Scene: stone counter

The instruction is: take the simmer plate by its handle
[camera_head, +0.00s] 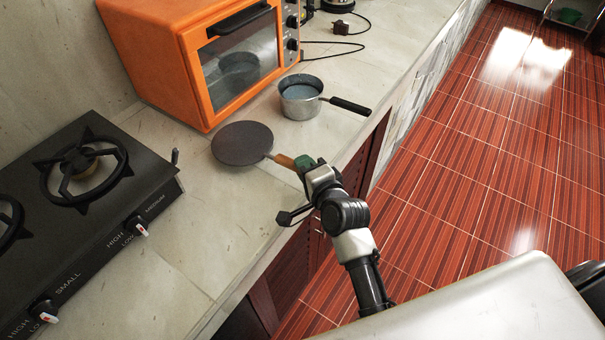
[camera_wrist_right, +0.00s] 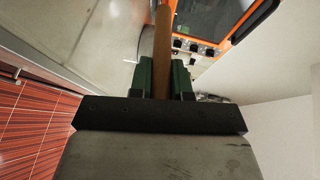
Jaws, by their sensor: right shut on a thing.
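The simmer plate (camera_head: 242,143) is a dark round disc with a wooden handle (camera_head: 284,161). It is over the stone counter in front of the orange oven; whether it touches the counter I cannot tell. My right gripper (camera_head: 303,164) is shut on the handle near the counter's front edge. In the right wrist view the wooden handle (camera_wrist_right: 161,55) runs between the green fingers of my right gripper (camera_wrist_right: 160,78). The disc does not show clearly in that view. My left gripper is not in view.
A metal saucepan (camera_head: 300,97) with a black handle stands just behind the plate, to the right. The orange oven (camera_head: 185,60) stands behind. A black gas stove (camera_head: 80,200) is at the left. The counter (camera_head: 190,235) in front of the plate is clear.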

